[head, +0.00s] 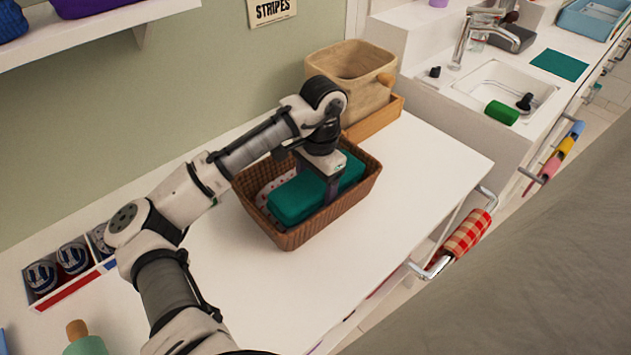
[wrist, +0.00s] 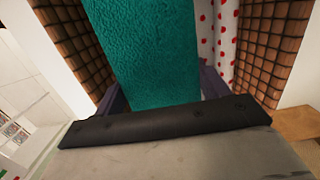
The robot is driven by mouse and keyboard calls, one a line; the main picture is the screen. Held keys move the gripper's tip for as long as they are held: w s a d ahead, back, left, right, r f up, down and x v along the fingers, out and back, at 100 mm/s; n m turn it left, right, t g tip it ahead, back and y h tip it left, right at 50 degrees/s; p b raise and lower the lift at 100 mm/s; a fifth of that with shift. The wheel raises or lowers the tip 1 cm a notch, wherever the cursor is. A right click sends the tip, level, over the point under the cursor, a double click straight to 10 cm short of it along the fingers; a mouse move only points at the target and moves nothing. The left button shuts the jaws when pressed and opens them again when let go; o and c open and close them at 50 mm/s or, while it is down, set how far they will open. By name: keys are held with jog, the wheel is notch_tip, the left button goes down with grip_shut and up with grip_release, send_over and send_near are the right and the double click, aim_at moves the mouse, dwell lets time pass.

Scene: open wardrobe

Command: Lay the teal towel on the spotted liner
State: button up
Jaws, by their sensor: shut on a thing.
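The teal towel (head: 299,197) is a folded block inside the brown wicker basket (head: 290,238) on the white counter. The spotted liner (head: 268,187), white with red dots, shows in the basket beside the towel on its left. My gripper (head: 328,190) reaches down into the basket and is shut on the towel. In the wrist view the towel (wrist: 150,55) fills the space between my fingers, and the liner (wrist: 226,35) shows to its right between towel and basket wall (wrist: 270,45). The towel's underside is hidden, so I cannot tell whether it touches the liner.
A tan bin (head: 350,75) in a wooden tray (head: 375,118) stands just behind the basket. A sink (head: 495,85) with a green roll (head: 502,112) is at upper right. A divided box (head: 72,265) holds cans at left. The counter right of the basket (head: 430,150) is clear.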

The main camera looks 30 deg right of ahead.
jog(key=shift+f, duration=0.6)
dwell(0.7)
jog(key=o, duration=1.1)
jog(key=shift+c, duration=0.5)
notch_tip(320, 180, up, 9)
jog(key=p, duration=0.8)
jog(key=shift+r+p, duration=0.1)
jog(key=shift+p, duration=0.25)
